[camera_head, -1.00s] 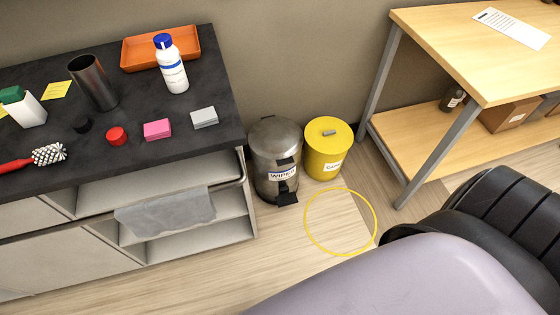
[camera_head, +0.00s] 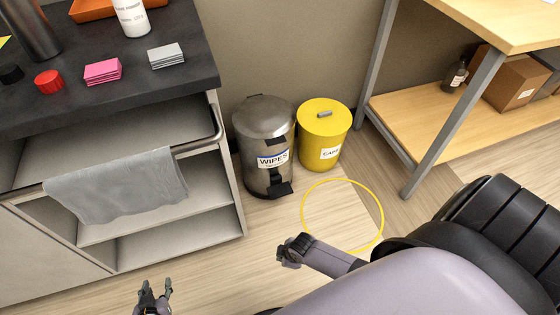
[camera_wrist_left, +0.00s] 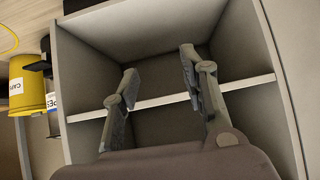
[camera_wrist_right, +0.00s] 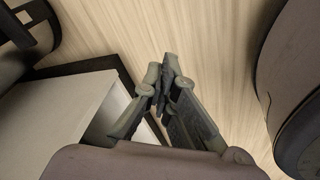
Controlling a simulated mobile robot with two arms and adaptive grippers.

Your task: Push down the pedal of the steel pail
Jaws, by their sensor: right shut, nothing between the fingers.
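The steel pail (camera_head: 262,135) stands on the floor right of the bench, with a white WIPES label and its lid down. Its black pedal (camera_head: 281,189) sticks out at the front near the floor. The left wrist view shows a partly hidden slice of the pail (camera_wrist_left: 53,122). My right gripper (camera_head: 283,254) is shut and empty, in front of the pedal and apart from it; it also shows in the right wrist view (camera_wrist_right: 166,70). My left gripper (camera_head: 156,287) is open and empty, in front of the shelves; its spread fingers show in the left wrist view (camera_wrist_left: 158,70).
A yellow CAPS bin (camera_head: 325,125) stands close beside the pail's right side. The bench (camera_head: 230,190), with open shelves and a hanging grey towel (camera_head: 115,190), borders the left. A yellow ring (camera_head: 304,222) marks the floor. Bare floor lies before the pail. A wooden table (camera_head: 432,125) stands right.

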